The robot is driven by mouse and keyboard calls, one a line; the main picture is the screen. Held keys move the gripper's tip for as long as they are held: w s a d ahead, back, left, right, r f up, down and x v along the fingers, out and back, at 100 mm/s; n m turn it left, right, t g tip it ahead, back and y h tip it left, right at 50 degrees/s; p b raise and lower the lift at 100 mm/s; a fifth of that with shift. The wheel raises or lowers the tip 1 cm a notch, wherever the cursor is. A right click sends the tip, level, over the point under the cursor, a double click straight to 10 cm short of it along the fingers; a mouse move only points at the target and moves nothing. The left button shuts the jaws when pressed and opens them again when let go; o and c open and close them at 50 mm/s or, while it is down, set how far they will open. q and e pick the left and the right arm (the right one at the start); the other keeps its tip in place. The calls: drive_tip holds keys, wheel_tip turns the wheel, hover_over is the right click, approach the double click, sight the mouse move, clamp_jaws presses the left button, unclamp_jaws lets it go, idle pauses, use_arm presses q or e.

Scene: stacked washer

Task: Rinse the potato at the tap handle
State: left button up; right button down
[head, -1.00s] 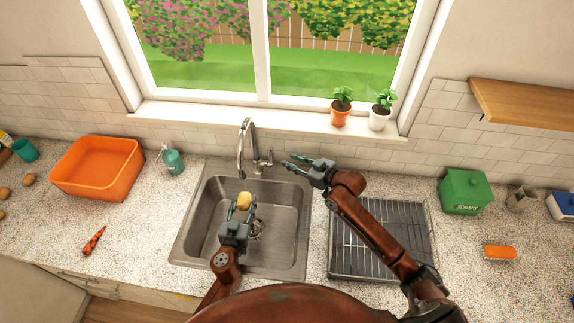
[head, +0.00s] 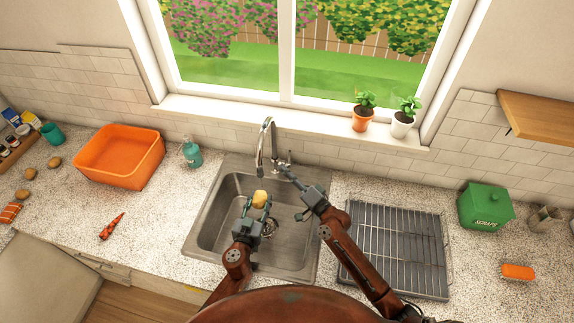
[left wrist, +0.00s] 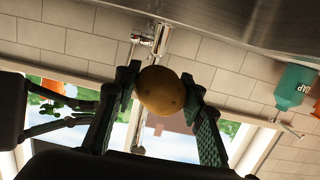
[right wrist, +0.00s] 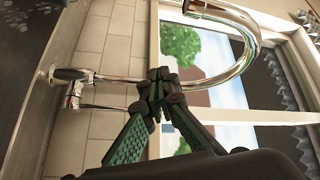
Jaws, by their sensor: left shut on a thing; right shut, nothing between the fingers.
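My left gripper (head: 259,208) is shut on a yellow-brown potato (head: 261,198), holding it over the steel sink (head: 208,222) near the spout. The potato (left wrist: 162,92) sits between both fingers in the left wrist view. The chrome tap (head: 263,142) arches behind the sink, with its handle (head: 289,157) at its right. My right gripper (head: 284,170) is shut and empty, its fingertips close to the handle in the head view; contact is unclear. In the right wrist view, the closed fingertips (right wrist: 160,85) overlap the tap spout (right wrist: 245,35). No water stream is visible.
A drying rack (head: 395,250) stands right of the sink, and a green scraps box (head: 484,208) beyond it. A teal soap bottle (head: 191,153) and orange basin (head: 120,155) stand left. Potted plants (head: 363,112) line the sill.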

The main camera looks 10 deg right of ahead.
drive_tip(key=a+m+t+h, duration=0.1)
drive_tip(key=m+t, duration=0.1)
drive_tip(key=m, duration=0.4)
drive_tip(key=m+h, duration=1.3)
drive_tip(key=m, duration=1.2)
approach(289, 155)
drive_tip(key=shift+m+t, duration=0.3)
drive_tip(key=shift+t, duration=0.1)
drive_tip(key=x, duration=0.6)
drive_tip(key=shift+w+d+f, duration=0.2)
drive_tip(key=shift+w+f, duration=0.1)
drive_tip(key=shift+w, duration=0.1)
drive_tip(key=shift+w, duration=0.1)
